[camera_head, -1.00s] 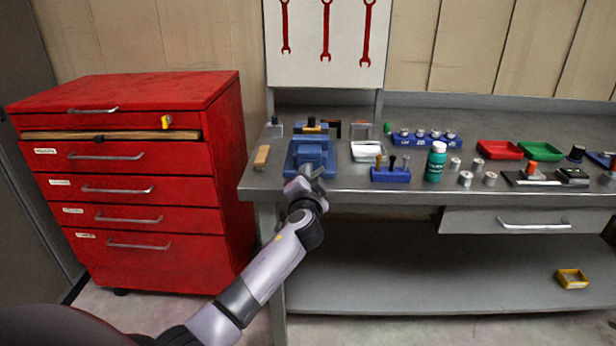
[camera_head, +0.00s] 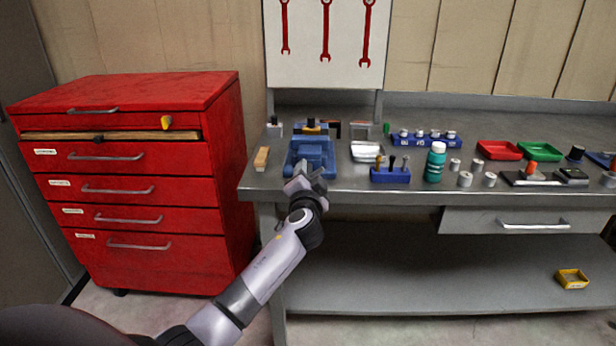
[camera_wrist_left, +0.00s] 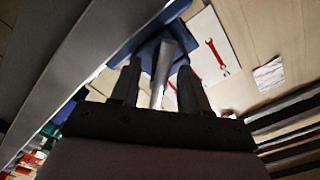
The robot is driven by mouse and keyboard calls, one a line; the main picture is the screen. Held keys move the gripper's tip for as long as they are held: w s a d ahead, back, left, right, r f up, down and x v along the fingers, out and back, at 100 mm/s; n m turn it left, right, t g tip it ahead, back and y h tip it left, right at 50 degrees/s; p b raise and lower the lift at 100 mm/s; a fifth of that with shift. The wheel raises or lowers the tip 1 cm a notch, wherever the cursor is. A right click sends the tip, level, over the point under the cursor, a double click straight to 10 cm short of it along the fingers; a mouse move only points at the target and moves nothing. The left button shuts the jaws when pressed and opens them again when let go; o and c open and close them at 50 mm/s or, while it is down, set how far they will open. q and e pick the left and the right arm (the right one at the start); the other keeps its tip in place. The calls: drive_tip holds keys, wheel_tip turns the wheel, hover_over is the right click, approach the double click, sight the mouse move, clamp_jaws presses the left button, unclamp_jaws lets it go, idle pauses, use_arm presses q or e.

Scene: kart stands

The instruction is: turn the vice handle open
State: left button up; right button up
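The blue vice (camera_head: 311,153) stands at the front left edge of the grey workbench. My left gripper (camera_head: 312,181) is at the front of the vice, just off the bench edge, and hides part of the handle in the head view. In the left wrist view, a grey metal bar, the vice handle (camera_wrist_left: 162,72), runs between the two fingers of my left gripper (camera_wrist_left: 159,88). Gaps show on both sides of the bar, so the gripper is open around it. The blue vice body (camera_wrist_left: 150,45) is behind the bar. My right gripper is not in view.
A red drawer cabinet (camera_head: 150,185) stands left of the workbench (camera_head: 400,180). Right of the vice are a white tray (camera_head: 366,151), a blue tool holder (camera_head: 390,175) and a green bottle (camera_head: 435,162). A small wooden block (camera_head: 262,158) lies to its left.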

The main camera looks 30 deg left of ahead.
use_arm(q)
drive_tip(key=shift+f, duration=0.1)
drive_tip(key=v, duration=0.7)
idle(0.4)
